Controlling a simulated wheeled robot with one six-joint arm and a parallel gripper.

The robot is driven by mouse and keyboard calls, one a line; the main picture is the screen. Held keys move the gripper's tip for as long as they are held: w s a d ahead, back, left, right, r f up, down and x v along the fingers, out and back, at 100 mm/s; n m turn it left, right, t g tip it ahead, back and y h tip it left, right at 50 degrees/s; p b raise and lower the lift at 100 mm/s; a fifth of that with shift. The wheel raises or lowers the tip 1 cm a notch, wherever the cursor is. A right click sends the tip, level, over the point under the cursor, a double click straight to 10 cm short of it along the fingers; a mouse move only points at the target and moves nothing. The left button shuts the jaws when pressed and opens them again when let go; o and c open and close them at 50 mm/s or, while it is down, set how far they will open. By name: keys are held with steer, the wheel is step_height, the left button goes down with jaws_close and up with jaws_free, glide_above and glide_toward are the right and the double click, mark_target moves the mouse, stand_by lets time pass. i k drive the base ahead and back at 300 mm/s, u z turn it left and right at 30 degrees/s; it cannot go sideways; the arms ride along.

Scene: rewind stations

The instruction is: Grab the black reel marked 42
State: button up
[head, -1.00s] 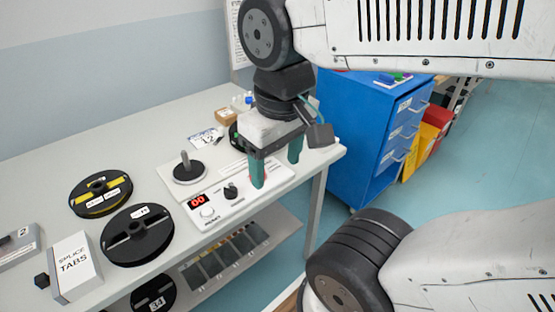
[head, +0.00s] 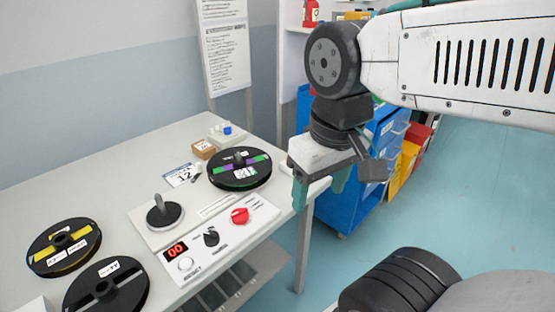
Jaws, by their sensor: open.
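Three black reels lie flat on the table in the head view. One (head: 240,168) at the back has purple and green bands and a white label. One (head: 64,246) at the left has a yellow band and white labels. One (head: 106,290) at the bottom left has a grey band and a small white label, and is partly cut off by the frame edge. The label marks are too small to read, so I cannot tell which is 42. My gripper (head: 319,192) is open, with teal fingers pointing down, empty, to the right of the purple and green reel.
A rewind station with an upright spindle (head: 164,212), a red display (head: 175,251), knobs and a red button (head: 240,216) sits mid-table. A card marked 12 (head: 182,175) and a small brown box (head: 204,149) lie behind. A blue drawer cabinet (head: 335,207) stands right of the table.

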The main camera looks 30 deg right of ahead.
mark_target(254, 171)
steer(key=z, duration=0.15)
steer(key=k, duration=1.25)
steer(key=z, duration=0.9)
steer(key=i, duration=1.45)
steer(key=u, duration=0.55)
steer(key=i, duration=0.45)
steer(key=u, duration=0.4)
